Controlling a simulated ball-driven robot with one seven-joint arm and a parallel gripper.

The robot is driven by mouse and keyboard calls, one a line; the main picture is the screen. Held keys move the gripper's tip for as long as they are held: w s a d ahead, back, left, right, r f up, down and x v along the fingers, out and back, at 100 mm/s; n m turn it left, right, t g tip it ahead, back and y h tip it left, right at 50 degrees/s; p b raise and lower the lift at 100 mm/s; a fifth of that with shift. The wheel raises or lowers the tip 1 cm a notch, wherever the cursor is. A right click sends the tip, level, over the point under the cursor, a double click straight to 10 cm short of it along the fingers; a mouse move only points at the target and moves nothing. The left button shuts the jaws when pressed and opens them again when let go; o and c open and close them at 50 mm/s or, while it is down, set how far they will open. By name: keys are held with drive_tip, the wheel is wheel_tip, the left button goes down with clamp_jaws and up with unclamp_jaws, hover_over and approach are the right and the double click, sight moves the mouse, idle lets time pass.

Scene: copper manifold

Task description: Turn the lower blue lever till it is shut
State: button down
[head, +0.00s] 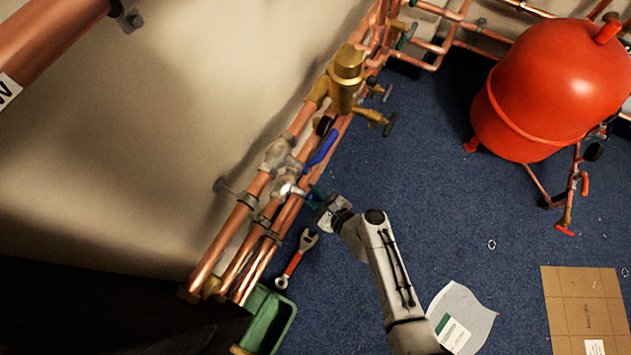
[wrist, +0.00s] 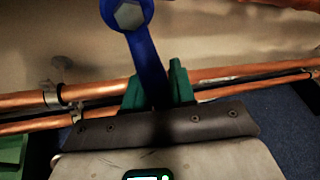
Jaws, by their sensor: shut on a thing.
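The lower blue lever (wrist: 147,50) runs down from a hex bolt at the top of the wrist view. Its lower end sits between the green fingers of my gripper (wrist: 156,88), which is shut on it. In the head view my gripper (head: 315,197) is beside the lower valve (head: 287,186), and the lever there is mostly hidden by the fingers. Another blue lever (head: 322,150) sits higher on the pipes, apart from my gripper, slanting along them.
Copper pipes (head: 232,242) run along the wall, with a brass fitting (head: 347,70) above. A wrench (head: 296,260) and a green bin (head: 275,318) are below. A red tank (head: 550,85) stands at the right. Blue floor between is mostly clear, with paper (head: 465,312) and cardboard (head: 588,300).

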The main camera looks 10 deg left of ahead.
drive_tip(key=s+m+p, duration=0.1)
drive_tip(key=m+g+p, duration=0.1)
drive_tip(key=s+a+m+g+p, duration=0.1)
drive_tip(key=shift+s+f, duration=0.3)
drive_tip(key=shift+s, duration=0.05)
drive_tip(key=shift+s+f, duration=0.1)
drive_tip(key=shift+s, duration=0.1)
idle(0.3)
drive_tip(key=c, duration=1)
unclamp_jaws()
drive_tip(key=shift+c, duration=0.2)
drive_tip(key=p+v, duration=0.5)
drive_tip(key=v, duration=0.5)
drive_tip(key=shift+d, duration=0.3)
